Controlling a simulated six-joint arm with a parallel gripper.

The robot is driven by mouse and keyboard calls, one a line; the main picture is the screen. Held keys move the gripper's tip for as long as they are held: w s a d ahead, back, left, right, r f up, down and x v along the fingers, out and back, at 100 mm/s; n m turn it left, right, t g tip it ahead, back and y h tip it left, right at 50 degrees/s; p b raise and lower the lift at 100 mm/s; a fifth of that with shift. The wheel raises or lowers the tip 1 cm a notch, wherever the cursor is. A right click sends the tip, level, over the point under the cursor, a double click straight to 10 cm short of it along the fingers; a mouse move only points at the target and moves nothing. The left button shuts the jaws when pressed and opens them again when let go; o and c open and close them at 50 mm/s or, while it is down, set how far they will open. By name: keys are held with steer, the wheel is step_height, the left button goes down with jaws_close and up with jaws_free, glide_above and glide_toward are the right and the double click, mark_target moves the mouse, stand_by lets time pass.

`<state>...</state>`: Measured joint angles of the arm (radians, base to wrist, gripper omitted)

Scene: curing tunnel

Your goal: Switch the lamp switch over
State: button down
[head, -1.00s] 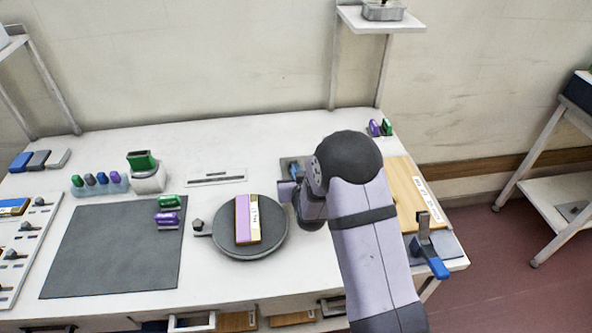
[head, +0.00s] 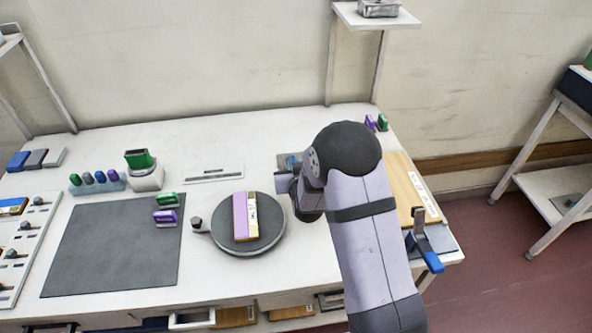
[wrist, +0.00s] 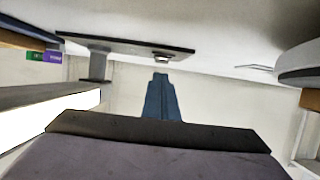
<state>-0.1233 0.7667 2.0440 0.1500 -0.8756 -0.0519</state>
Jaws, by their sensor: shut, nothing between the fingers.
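A dark flat plate (head: 284,157) lies at the back of the bench, mostly hidden behind my arm in the head view. It also shows in the wrist view (wrist: 128,43), upside down, with a grey post (wrist: 99,66) and a small round metal piece (wrist: 161,57) on it. I cannot tell for certain which part is the lamp switch. My gripper (wrist: 160,78) shows as blue fingers, shut and empty. Their tips appear close to the small metal piece; whether they touch is not clear. In the head view my gripper is largely hidden by my wrist.
A grey turntable (head: 270,238) bearing a purple and yellow block (head: 245,217) stands left of my arm. A wooden board (head: 402,180) and a blue-handled clamp (head: 432,262) lie to the right. Green and purple pieces (head: 376,123) stand behind. A dark mat (head: 115,245) lies left.

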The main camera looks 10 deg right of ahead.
steer(key=r+p, duration=0.2)
steer(key=r, duration=0.2)
steer(key=shift+s+r+p, duration=0.15)
steer(key=shift+s+p, duration=0.05)
steer(key=shift+p, duration=0.1)
steer(key=shift+s+f+b, duration=0.5)
steer(key=shift+s+b, duration=0.2)
steer(key=shift+b, duration=0.05)
steer(key=f+b+v, duration=0.1)
steer(key=b+v, duration=0.1)
steer(key=v, duration=0.6)
steer(key=shift+s+f, duration=0.25)
steer(key=shift+s, duration=0.3)
steer(key=shift+f, duration=0.1)
